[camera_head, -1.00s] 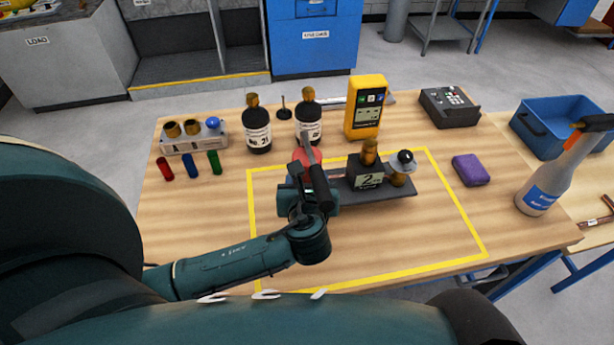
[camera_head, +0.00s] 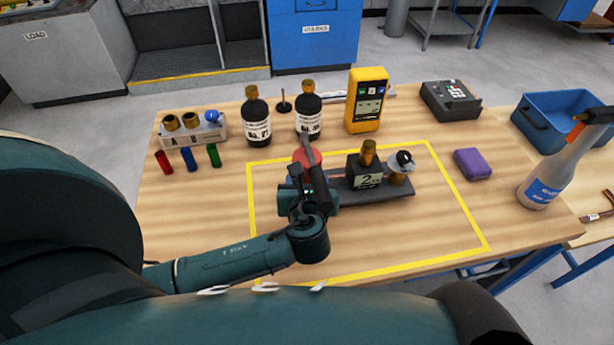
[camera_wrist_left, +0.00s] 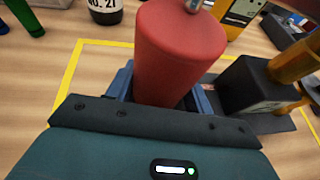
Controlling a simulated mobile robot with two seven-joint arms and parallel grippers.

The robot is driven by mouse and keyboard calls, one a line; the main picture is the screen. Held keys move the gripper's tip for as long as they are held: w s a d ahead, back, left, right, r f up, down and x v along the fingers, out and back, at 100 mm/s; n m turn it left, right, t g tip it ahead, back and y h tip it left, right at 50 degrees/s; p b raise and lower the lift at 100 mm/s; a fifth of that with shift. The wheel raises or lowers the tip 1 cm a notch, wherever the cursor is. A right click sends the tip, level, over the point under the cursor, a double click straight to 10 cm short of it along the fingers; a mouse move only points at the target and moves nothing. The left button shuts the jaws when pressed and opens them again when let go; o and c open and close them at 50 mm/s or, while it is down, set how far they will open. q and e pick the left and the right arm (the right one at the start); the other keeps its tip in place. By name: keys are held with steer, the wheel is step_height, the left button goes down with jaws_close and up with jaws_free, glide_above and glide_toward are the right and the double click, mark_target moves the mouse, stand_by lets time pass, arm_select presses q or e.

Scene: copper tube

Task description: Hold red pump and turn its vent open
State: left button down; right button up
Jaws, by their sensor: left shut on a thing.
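The red pump (camera_head: 306,157) is a red cylinder at the left end of a dark base plate (camera_head: 375,192). It stands large and slightly tilted in the left wrist view (camera_wrist_left: 178,48). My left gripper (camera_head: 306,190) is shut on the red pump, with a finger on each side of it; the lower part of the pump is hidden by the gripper. A small metal piece, perhaps the vent (camera_wrist_left: 194,5), shows at the pump's top edge, cut off by the frame. My right gripper is not in view.
On the plate stand a black block marked 2 (camera_head: 366,170) with a brass top and a brass fitting with a black-and-white knob (camera_head: 402,161). Two dark bottles (camera_head: 257,122) and a yellow meter (camera_head: 367,100) stand behind. A purple block (camera_head: 472,164) lies right. The taped area's front is clear.

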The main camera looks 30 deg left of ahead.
arm_select(q)
steer(key=shift+w+f+b, duration=0.15)
steer(key=shift+f+b, duration=0.25)
steer(key=shift+f, duration=0.4)
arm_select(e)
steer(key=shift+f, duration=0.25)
arm_select(q)
steer(key=shift+f, duration=0.1)
stand_by(0.4)
steer(key=shift+s+f, duration=0.25)
steer(key=shift+f, duration=0.1)
stand_by(0.6)
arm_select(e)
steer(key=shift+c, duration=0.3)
